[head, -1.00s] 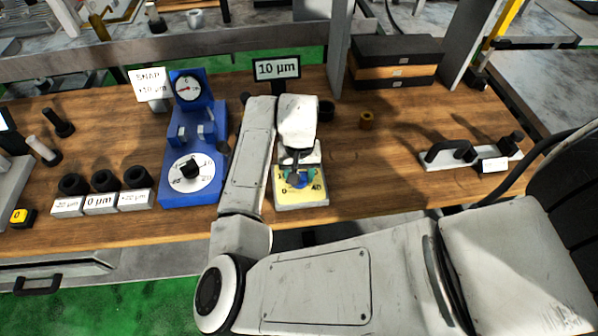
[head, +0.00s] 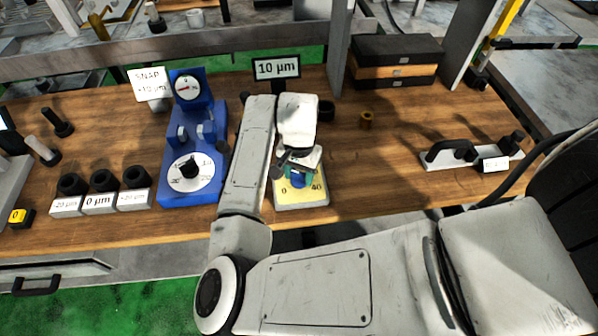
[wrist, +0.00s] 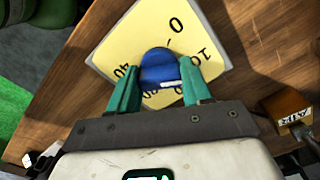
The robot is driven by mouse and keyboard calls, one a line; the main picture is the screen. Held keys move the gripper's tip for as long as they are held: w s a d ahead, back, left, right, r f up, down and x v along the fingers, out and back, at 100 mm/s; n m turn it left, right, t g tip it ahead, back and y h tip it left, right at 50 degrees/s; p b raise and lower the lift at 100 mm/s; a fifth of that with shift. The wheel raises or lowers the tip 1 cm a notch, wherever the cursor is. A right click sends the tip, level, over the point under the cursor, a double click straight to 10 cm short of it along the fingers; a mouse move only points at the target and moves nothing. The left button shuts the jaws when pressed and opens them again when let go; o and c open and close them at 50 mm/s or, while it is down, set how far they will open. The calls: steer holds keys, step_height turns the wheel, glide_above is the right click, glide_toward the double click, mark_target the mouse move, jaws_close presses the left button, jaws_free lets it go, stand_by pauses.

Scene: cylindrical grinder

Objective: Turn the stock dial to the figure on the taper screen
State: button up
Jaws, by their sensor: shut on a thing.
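The taper screen (head: 276,68) reads "10 µm" and stands at the back of the bench. There 0 and 10 read clearly on the plate (wrist: 150,27); the lower figures are partly covered. A white mark shows on the knob, but I cannot tell which figure it points at.
A blue gauge stand (head: 200,145) with a white dial is left of the yellow plate. Several black rings on labelled blocks (head: 100,205) lie farther left. The wood between is clear.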

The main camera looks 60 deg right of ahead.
mark_target(299, 173)
steer(key=o, duration=1)
steer(key=shift+o, duration=0.2)
steer(key=shift+r, duration=0.1)
step_height(299, 173, up, 11)
steer(key=shift+b, duration=0.45)
steer(key=shift+f, duration=0.2)
